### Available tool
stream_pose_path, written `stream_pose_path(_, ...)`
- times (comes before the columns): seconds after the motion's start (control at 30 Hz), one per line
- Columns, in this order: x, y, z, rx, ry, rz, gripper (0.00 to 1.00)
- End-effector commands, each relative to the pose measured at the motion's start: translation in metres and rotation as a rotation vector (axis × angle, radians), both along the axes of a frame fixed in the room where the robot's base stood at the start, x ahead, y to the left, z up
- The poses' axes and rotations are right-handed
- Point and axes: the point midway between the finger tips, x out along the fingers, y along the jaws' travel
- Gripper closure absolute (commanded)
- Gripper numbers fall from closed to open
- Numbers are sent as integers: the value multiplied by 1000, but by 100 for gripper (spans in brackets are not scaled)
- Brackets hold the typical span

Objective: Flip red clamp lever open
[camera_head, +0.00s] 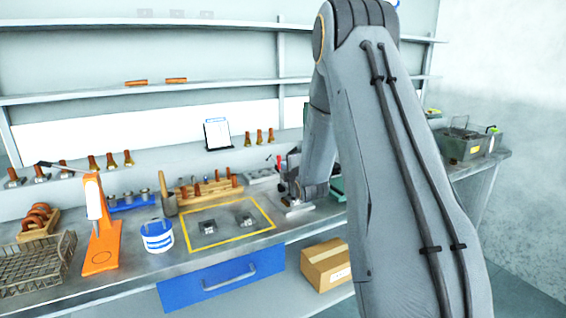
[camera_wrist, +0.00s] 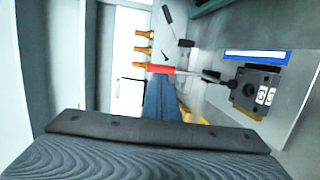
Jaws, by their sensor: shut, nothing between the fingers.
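The clamp's red lever (camera_wrist: 160,69) shows in the wrist view as a red grip on a thin metal rod. The rod runs right to a dark clamp block (camera_wrist: 250,92) with white labels. In the wrist view my gripper (camera_wrist: 155,127) fills the bottom edge, shut and empty.
A tablet (camera_head: 217,134) and several copper bolts (camera_head: 259,137) stand on the ledge behind. A wooden peg block (camera_head: 208,188) and a yellow-outlined area (camera_head: 229,222) lie left of the clamp. A green-black crate (camera_head: 468,144) stands right, beyond my arm.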

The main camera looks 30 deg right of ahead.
Motion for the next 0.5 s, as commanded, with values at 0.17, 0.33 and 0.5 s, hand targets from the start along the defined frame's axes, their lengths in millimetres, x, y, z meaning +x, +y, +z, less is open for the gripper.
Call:
stream_pose_path(0.17, 22, -3, -3, 0, 2, 1, 100)
stream_pose_path(0.33, 34, -5, -6, 0, 0, 2, 100)
stream_pose_path(0.5, 37, -5, -6, 1, 0, 1, 100)
